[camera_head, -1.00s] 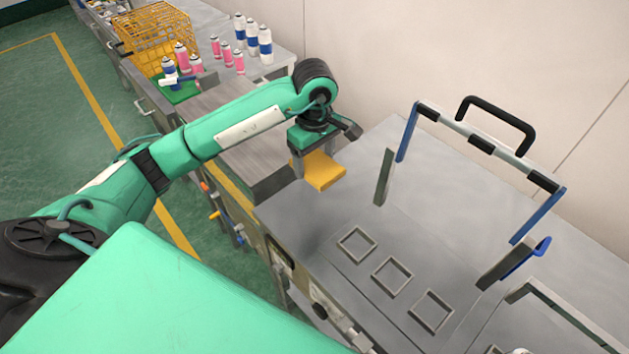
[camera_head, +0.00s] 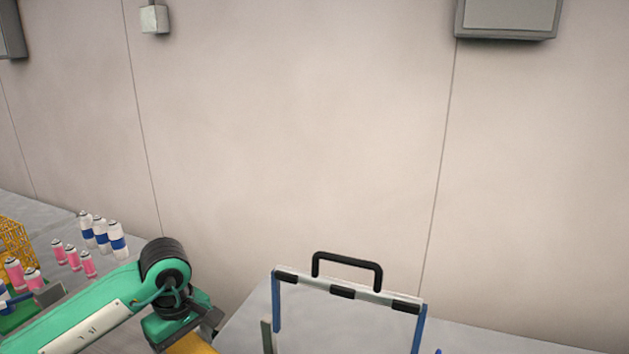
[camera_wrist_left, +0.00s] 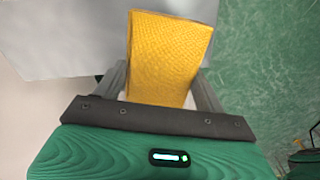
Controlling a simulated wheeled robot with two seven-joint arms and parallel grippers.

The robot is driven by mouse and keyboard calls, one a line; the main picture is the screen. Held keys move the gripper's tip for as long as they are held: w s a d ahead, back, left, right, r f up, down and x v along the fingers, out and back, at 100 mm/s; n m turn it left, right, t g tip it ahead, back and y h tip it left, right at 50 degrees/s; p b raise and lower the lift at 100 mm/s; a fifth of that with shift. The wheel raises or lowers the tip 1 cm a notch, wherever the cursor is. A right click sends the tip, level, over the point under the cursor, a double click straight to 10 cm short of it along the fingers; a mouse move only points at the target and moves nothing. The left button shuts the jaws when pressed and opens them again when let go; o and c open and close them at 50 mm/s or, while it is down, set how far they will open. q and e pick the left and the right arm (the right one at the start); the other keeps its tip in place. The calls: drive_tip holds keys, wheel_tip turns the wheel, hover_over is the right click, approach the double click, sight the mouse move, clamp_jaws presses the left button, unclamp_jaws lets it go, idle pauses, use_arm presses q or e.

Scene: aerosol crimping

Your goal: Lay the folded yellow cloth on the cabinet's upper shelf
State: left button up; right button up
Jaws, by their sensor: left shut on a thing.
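The folded yellow cloth (camera_wrist_left: 168,55) is a flat, textured pad in the left wrist view. My left gripper (camera_wrist_left: 165,88) is shut on it, with a grey finger on each side. In the head view a strip of the cloth (camera_head: 192,344) shows at the bottom edge, below my left gripper (camera_head: 183,330); the fingers are out of the picture. The cabinet and its upper shelf do not show in the head view. My right gripper is not in view.
A frame with a black handle (camera_head: 347,262) and striped bar stands at the bottom centre. Pink cans (camera_head: 73,258), white-and-blue bottles (camera_head: 101,234) and a yellow wire basket (camera_head: 14,240) stand at the left. Grey boxes hang on the wall (camera_head: 300,130), which is otherwise bare.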

use_arm(q)
drive_tip(key=s+d+f+m, duration=0.4)
drive_tip(key=s+f+m, duration=0.2)
drive_tip(key=m, duration=0.5)
drive_tip(key=shift+s+f, duration=0.25)
drive_tip(key=shift+f, duration=0.65)
